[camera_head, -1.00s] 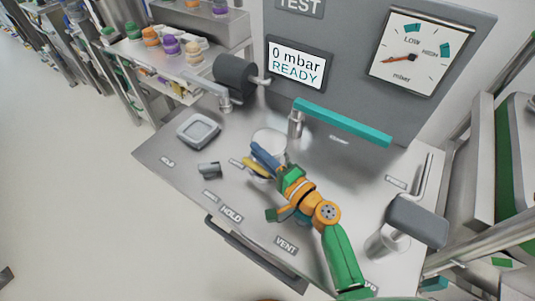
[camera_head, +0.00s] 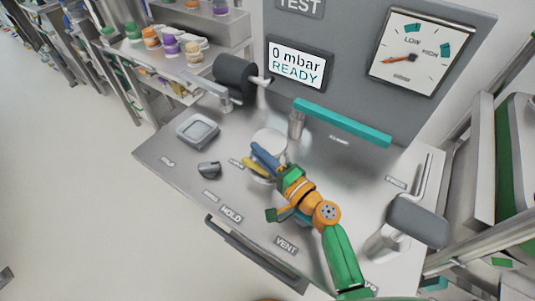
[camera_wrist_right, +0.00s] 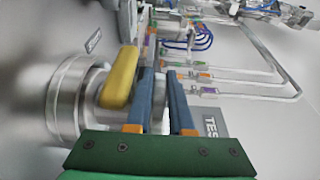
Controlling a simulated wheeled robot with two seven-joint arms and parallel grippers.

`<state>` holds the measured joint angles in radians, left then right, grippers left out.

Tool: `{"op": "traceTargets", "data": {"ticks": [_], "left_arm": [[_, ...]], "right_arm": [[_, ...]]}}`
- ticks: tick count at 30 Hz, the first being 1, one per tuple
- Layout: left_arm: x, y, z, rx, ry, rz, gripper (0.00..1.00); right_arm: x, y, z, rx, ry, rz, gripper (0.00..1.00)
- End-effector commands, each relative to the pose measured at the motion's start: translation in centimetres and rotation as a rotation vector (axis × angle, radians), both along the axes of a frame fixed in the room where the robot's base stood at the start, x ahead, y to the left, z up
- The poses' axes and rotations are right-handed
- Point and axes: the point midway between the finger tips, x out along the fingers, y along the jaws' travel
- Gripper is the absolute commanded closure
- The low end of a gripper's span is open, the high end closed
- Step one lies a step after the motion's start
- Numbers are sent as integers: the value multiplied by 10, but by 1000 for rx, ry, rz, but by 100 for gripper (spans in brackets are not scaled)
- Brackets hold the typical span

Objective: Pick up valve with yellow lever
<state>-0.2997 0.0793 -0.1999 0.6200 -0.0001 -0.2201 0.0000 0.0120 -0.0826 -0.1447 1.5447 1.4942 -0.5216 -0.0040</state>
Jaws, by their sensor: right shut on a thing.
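The yellow lever (camera_head: 256,169) of the valve lies beside the blue fingers of my right gripper (camera_head: 260,154). In the right wrist view the yellow lever (camera_wrist_right: 120,78) is just left of the fingers of my right gripper (camera_wrist_right: 160,82). A pale metal part of the valve (camera_wrist_right: 159,100) shows between them, and the gripper is shut on it. The rest of the valve is mostly hidden. A round metal fixture (camera_head: 268,140) is at the fingers, and it also shows in the right wrist view (camera_wrist_right: 66,105). I cannot tell whether the valve still touches it. My left gripper is not in view.
A teal bar handle (camera_head: 343,122) stands behind the gripper. A square grey tray (camera_head: 198,131) and a small dark knob (camera_head: 208,169) are to its left. A grey-handled lever (camera_head: 417,221) stands at the right. The display (camera_head: 297,66) reads 0 mbar READY.

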Motion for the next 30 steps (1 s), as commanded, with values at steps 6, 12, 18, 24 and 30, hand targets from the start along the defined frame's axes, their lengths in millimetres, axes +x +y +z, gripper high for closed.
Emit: {"op": "traceTargets", "data": {"ticks": [6, 12, 18, 24, 30], "left_arm": [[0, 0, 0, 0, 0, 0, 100], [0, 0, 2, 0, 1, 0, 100], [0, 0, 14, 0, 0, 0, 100], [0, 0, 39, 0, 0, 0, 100], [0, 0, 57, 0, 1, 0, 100]], "right_arm": [[1, 0, 2, 2, -5, -1, 100], [1, 0, 7, 1, -6, -1, 100], [1, 0, 31, 0, -8, 0, 100], [-24, 2, 68, 2, -5, 0, 100], [-69, 7, 103, 3, 0, 0, 100]]}}
